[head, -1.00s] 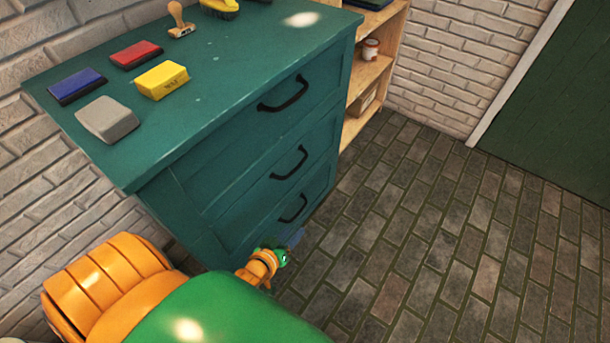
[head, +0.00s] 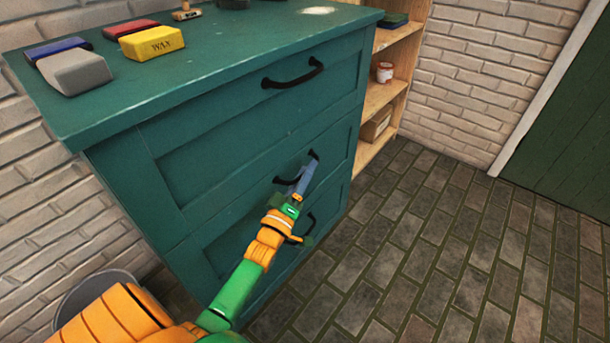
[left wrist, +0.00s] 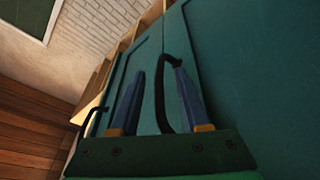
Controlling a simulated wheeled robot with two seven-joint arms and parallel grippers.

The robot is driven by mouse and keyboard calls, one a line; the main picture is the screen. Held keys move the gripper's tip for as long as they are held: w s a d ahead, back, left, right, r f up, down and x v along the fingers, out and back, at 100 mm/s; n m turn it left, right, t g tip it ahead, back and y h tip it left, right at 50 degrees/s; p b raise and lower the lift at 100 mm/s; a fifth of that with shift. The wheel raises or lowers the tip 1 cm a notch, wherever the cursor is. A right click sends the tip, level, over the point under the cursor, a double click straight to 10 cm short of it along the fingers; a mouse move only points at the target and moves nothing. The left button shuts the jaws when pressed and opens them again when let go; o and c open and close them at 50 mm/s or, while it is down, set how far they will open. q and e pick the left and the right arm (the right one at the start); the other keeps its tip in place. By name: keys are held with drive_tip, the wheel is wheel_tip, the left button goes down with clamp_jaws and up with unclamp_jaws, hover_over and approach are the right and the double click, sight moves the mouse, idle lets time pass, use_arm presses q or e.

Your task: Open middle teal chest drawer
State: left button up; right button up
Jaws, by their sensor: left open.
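The teal chest (head: 225,120) has drawers with black handles. The middle drawer (head: 245,197) looks closed, flush with the front. My left gripper (head: 302,178) is at the middle drawer's handle (head: 313,155), with its blue-grey fingers open. In the left wrist view, the curved black handle (left wrist: 161,95) shows between my two open fingers, which are apart from each other. I cannot tell whether the fingers touch it. The fingers partly hide the handle in the head view. My right gripper is in neither view.
The top drawer handle (head: 292,76) is above my gripper; the bottom handle (head: 309,224) is just below it. A grey block (head: 75,72) and yellow WAX block (head: 152,43) lie on top. A wooden shelf (head: 384,96) stands beside the chest. The brick floor (head: 440,240) to the right is clear.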

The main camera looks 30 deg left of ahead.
use_arm(q)
clamp_jaws()
idle(1.4)
